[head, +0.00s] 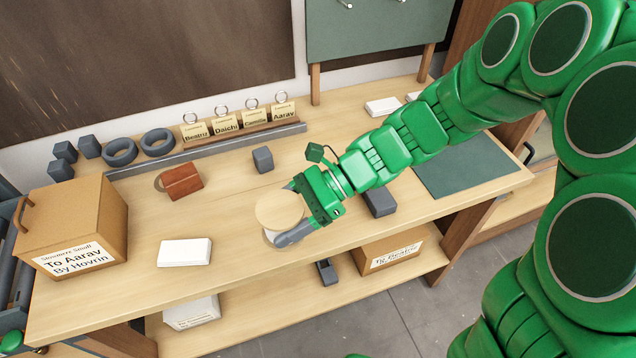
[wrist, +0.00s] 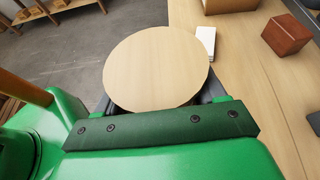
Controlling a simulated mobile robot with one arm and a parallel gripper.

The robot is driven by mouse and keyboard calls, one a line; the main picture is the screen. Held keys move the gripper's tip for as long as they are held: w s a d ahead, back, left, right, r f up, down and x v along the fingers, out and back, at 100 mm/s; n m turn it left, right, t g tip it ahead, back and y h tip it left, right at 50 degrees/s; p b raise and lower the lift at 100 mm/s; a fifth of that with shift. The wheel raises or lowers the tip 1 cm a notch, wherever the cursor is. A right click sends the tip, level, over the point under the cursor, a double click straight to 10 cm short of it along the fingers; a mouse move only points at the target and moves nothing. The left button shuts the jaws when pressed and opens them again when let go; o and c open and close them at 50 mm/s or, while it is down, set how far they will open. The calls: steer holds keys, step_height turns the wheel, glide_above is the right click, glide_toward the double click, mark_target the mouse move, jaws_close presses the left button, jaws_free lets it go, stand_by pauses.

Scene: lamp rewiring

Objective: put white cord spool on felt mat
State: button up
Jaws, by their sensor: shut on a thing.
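The white cord spool (head: 279,209) shows as a round pale wooden disc with a little white under its rim, near the bench's front edge. It also fills the middle of the wrist view (wrist: 157,66), with its top flange towards the camera. My gripper (head: 291,212) is shut on the spool, with dark fingers at either side of it. Whether the spool touches the bench or hangs just above it I cannot tell. The felt mat (head: 470,166), flat and dark grey-green, lies at the bench's right end, beyond my arm, and its visible part is bare.
A dark block (head: 380,202) lies just right of my gripper, between spool and mat. A grey block (head: 263,159), a red-brown block (head: 182,181) and a white box (head: 185,252) stand left. Name tags (head: 240,122) line the back rail. A cardboard box (head: 75,226) stands far left.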

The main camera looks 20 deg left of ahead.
steer(key=w+d+r+m+t+y, duration=0.1)
steer(key=w+r+m+t+y, duration=0.3)
steer(key=w, duration=0.8)
steer(key=w+d+r+m+t+y, duration=0.15)
steer(key=w+m+t, duration=0.45)
steer(key=w, duration=0.6)
steer(key=w+d+f+m+t+h, duration=0.2)
steer(key=w+d+m+t, duration=0.2)
steer(key=d, duration=0.6)
steer(key=w+d+f+m+t+h, duration=0.2)
steer(key=w+d+m+t, duration=0.2)
steer(key=w+d, duration=0.5)
steer(key=shift+w+d+t, duration=0.25)
steer(key=shift+d+t, duration=0.1)
steer(key=shift+t, duration=0.35)
steer(key=shift+d, duration=0.2)
